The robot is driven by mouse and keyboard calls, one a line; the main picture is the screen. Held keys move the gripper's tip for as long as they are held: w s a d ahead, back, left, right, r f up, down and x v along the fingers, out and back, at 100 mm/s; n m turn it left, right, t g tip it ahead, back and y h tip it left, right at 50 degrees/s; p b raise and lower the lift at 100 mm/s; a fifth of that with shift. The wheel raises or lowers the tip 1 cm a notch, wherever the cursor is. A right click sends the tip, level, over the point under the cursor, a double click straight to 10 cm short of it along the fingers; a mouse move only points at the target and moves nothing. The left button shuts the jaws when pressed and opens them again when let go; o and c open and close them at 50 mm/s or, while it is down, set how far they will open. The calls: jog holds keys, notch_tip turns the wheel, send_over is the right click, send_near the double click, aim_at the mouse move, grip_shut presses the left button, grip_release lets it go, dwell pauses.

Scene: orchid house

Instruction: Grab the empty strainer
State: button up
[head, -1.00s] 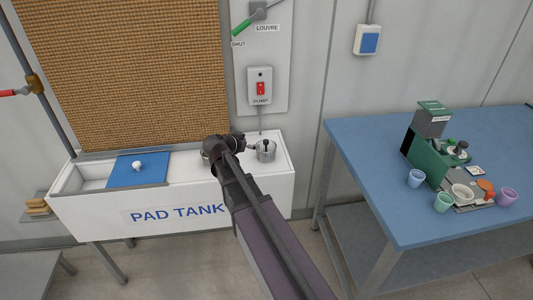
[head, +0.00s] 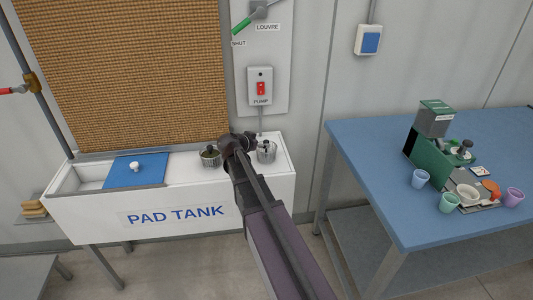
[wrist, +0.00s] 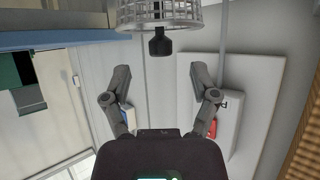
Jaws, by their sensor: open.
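Two round metal strainers stand on the white top of the pad tank. The left strainer (head: 210,158) has something dark green in it. The right strainer (head: 268,152) looks grey inside, with a dark upright knob, and no contents are clear. My gripper (head: 246,141) is just left of and close to the right strainer, with the arm hiding part of the gap between the two. In the wrist view a slotted strainer (wrist: 158,14) with a black knob (wrist: 160,43) lies beyond my spread, empty fingers (wrist: 160,80). Its inside is hidden there.
A blue lid (head: 137,170) with a white knob covers part of the pad tank (head: 175,214). A red pump switch (head: 261,88) is on the wall behind. On the right, a blue table (head: 375,150) holds a green machine (head: 428,155) and several cups.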

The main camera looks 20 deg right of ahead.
aim_at(265, 142)
jog(key=b+x, duration=0.2)
jog(key=x, duration=0.2)
jog(key=shift+f, duration=0.25)
jog(key=shift+w+d+f+b, duration=0.2)
jog(key=shift+d+b, duration=0.1)
jog(key=shift+d, duration=0.15)
jog(key=shift+c, duration=0.2)
grip_shut()
